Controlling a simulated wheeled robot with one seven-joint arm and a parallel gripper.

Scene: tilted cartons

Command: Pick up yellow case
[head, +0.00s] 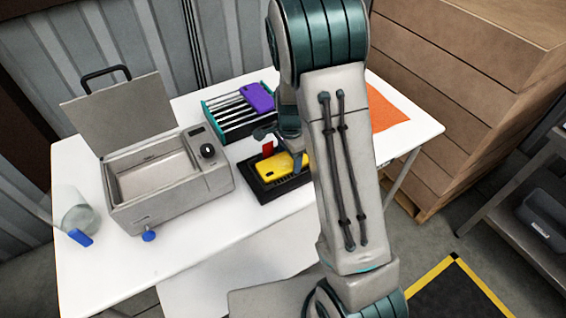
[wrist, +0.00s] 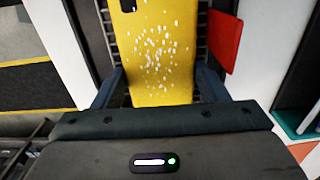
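The yellow case (head: 274,167) lies on a black ribbed tray (head: 268,196) at the middle of the white table. In the wrist view the case (wrist: 157,45) is close up, with white specks on its face and a dark camera cutout at the top. My gripper (wrist: 160,72) is open, with one dark blue finger on each side of the case's near end. No firm grip shows. In the head view my gripper (head: 292,150) is low over the case, partly hidden by my arm.
A grey lidded bath (head: 168,195) stands left of the tray. Behind the tray is a rack (head: 226,122) with a purple case (head: 258,97). A red block (head: 268,148) stands beside the yellow case. A glass beaker (head: 76,210) and an orange mat (head: 387,112) are at the sides.

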